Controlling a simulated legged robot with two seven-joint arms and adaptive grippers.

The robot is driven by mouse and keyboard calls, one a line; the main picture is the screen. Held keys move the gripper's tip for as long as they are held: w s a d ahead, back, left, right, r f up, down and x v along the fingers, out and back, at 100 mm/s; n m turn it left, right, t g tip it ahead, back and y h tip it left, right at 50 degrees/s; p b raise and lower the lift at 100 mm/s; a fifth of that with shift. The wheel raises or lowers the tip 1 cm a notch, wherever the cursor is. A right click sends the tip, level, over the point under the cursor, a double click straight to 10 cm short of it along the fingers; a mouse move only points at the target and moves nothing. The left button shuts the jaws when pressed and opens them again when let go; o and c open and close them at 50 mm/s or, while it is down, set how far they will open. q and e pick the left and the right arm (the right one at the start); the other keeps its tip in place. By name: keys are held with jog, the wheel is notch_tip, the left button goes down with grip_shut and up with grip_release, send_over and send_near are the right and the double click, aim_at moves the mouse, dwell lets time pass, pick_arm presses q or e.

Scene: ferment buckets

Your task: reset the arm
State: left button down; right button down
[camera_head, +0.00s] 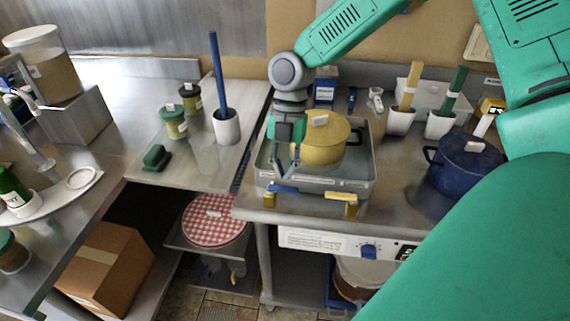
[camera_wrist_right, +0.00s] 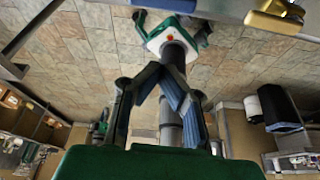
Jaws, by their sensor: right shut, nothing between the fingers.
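My right arm reaches in from the upper right in the head view. Its gripper (camera_head: 285,172) points down over the left part of a grey tray (camera_head: 322,184), beside a yellow pot (camera_head: 318,144) with a lid. The fingers are shut with nothing between them. I cannot tell whether they touch the tray. In the right wrist view the gripper (camera_wrist_right: 160,75) shows its blue finger pads, with tiled floor beyond. My left gripper is not in view.
A blue pot (camera_head: 465,165) stands right of the tray. White cups with yellow (camera_head: 400,120) and green (camera_head: 440,123) handles stand behind. A white cup (camera_head: 227,127) with a blue stick and green jars stand left. A checkered-lid bucket (camera_head: 214,220) sits below.

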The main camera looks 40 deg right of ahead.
jog(key=shift+s+d+r, duration=0.15)
jog(key=shift+d+r, duration=0.05)
jog(key=shift+r, duration=0.5)
jog(key=shift+d+f, duration=0.1)
jog(key=shift+d, duration=0.05)
